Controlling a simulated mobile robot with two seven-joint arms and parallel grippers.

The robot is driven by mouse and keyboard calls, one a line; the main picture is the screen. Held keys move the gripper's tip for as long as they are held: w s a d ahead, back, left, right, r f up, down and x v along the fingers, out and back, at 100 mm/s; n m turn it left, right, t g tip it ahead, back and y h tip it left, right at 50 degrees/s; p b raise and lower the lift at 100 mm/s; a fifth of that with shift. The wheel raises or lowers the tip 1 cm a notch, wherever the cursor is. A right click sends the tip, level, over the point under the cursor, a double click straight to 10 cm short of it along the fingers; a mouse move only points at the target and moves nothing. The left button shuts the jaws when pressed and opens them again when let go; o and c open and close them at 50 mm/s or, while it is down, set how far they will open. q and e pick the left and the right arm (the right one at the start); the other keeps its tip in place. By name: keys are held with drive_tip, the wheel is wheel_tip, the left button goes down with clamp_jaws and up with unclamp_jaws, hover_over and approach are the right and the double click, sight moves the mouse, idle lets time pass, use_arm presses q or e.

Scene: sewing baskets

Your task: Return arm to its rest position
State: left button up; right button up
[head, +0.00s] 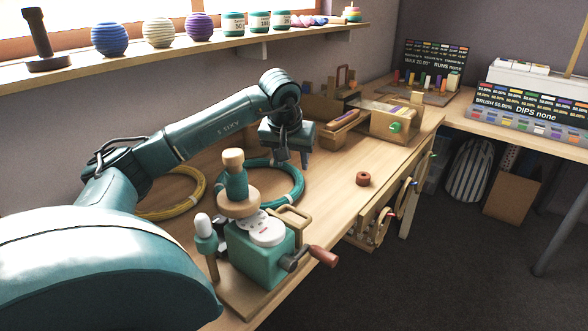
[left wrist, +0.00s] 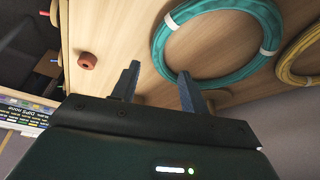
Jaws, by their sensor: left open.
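My left arm reaches in from the left in the head view, over the wooden table (head: 335,205). Its gripper (head: 293,160) points down above the far part of the table, just beyond the teal coil. In the left wrist view the two fingers of my left gripper (left wrist: 158,88) stand apart with nothing between them. A teal coil (left wrist: 160,48) lies on the table beside the fingers; it also shows in the head view (head: 297,183). My right gripper is in neither view.
A teal winding machine (head: 262,255) with a crank stands at the table's near edge. A yellow coil (head: 195,200) lies behind my arm. A small brown ring (head: 362,179) sits alone on the right. Wooden boxes (head: 390,123) stand farther back. A shelf (head: 150,62) runs along the wall.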

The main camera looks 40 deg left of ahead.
use_arm(q)
drive_tip(key=shift+v, duration=0.95)
